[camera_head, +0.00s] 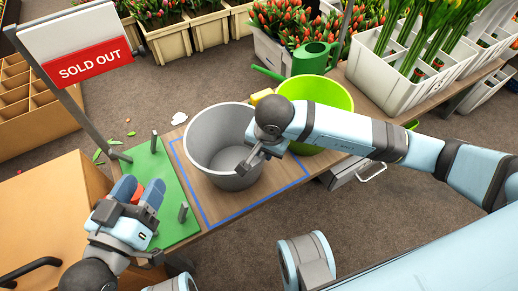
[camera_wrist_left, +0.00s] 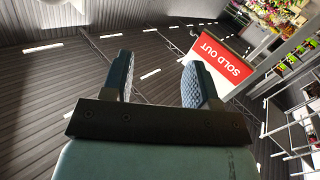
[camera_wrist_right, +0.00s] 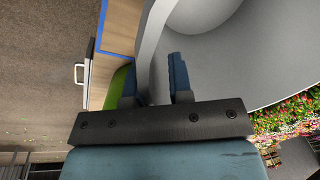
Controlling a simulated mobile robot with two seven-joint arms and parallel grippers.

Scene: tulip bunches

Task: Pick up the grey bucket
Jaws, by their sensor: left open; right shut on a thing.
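The grey bucket (camera_head: 210,133) stands upright and looks empty, inside a blue outlined area (camera_head: 232,216) on the wooden table. Whether its base touches the table is hard to tell. My right gripper (camera_head: 255,163) is at the bucket's near right rim. In the right wrist view the bucket's wall (camera_wrist_right: 151,65) passes between the fingers of the right gripper (camera_wrist_right: 155,85), which are shut on it. My left gripper (camera_head: 138,191) is open and empty, pointing up over the green board's near left part. Its spread fingers also show in the left wrist view (camera_wrist_left: 158,85).
A lime green bucket (camera_head: 335,95) stands right behind the grey one, with a green watering can (camera_head: 312,58) beyond. A green board (camera_head: 158,178) with short posts lies left. A "SOLD OUT" sign (camera_head: 90,62) rises at left. A cardboard box (camera_head: 50,215) is near left.

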